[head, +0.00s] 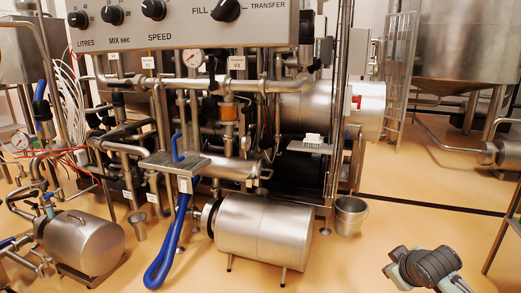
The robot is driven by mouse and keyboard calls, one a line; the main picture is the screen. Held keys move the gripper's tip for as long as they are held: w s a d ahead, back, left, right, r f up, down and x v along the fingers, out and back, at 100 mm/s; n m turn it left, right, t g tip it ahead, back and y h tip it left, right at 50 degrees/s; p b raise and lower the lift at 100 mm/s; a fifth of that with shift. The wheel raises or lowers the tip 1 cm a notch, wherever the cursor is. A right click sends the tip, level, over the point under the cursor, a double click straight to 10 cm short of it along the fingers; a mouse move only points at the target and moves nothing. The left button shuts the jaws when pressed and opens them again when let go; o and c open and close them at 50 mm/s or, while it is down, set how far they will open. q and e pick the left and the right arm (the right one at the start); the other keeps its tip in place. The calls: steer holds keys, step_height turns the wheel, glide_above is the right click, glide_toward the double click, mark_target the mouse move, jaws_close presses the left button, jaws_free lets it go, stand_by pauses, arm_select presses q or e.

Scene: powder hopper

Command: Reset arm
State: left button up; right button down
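A short grey and black piece shows at the bottom right of the head view, over the floor; it looks like part of my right arm. No gripper fingers can be made out on it. My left arm and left gripper are not in the picture. Nothing is seen held. The control panel (185,38) at the top left carries black knobs marked LITRES, MIX sec and SPEED, and a larger black selector knob (226,9) between FILL and TRANSFER, pointing up and right.
Another steel motor (85,243) is at left. The tan floor (400,215) is mostly open at right.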

steer(key=s+d+f+g+h, duration=0.15)
steer(key=s+d+f, duration=0.25)
steer(key=s+f, duration=0.4)
steer(key=s+d+f+m+g+h, duration=0.1)
steer(key=s+d+f+g, duration=0.1)
steer(key=s+d+f, duration=0.5)
steer(key=s+d+f+g+h, duration=0.1)
steer(key=s+f, duration=0.5)
steer(key=s, duration=0.5)
steer(key=s+a+f+m+y, duration=0.1)
steer(key=a+f+y, duration=0.1)
steer(key=a, duration=0.6)
steer(key=s+a+f+m+y, duration=0.2)
steer(key=a+f, duration=0.1)
steer(key=a, duration=0.6)
steer(key=shift+a+f+g, duration=0.25)
steer(key=shift+f+g, duration=0.15)
steer(key=shift+g, duration=0.05)
